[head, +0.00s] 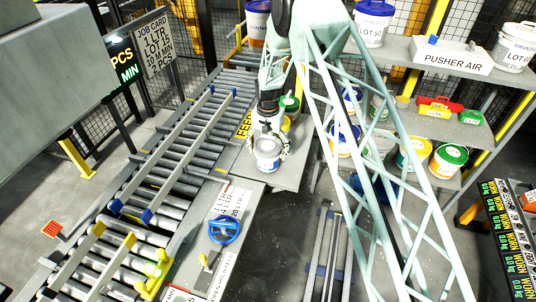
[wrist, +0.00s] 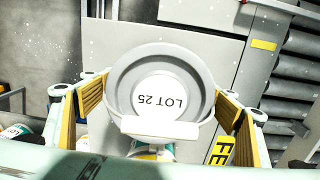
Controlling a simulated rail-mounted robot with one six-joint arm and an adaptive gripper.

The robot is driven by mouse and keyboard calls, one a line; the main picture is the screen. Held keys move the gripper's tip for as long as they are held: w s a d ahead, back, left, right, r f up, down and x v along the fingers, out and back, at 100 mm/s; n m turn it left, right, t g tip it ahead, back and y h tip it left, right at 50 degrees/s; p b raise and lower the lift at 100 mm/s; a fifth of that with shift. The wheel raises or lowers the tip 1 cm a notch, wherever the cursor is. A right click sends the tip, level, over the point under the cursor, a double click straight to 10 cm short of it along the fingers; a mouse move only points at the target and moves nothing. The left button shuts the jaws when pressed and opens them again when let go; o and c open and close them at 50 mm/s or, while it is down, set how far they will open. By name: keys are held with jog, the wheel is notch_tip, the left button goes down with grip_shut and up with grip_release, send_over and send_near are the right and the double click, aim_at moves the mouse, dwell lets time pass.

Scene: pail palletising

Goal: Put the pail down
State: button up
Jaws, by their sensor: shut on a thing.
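A small white pail (head: 267,161) with a grey-rimmed lid is in my gripper (head: 268,148). In the wrist view the lid (wrist: 190,72) faces the camera, with a "LOT 25" label upside down. The yellow-padded fingers of my gripper (wrist: 163,108) stand on both sides of the pail and are shut on it. The pail looks upright, over the grey feed table (head: 285,180) beside the roller conveyor. I cannot tell whether its base touches the table. A green-lidded pail (head: 290,102) stands just behind my gripper, partly hidden by it.
The roller conveyor (head: 178,140) with guide rails runs along the left. A blue round tool (head: 224,229) lies on the near panel. The table's near right part is bare.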

aim_at(268, 136)
jog(key=shift+f, duration=0.55)
jog(key=shift+f, duration=0.1)
jog(key=o, duration=1.6)
jog(key=shift+r+b, duration=0.85)
jog(key=shift+r, duration=5.25)
jog(key=shift+r, duration=0.1)
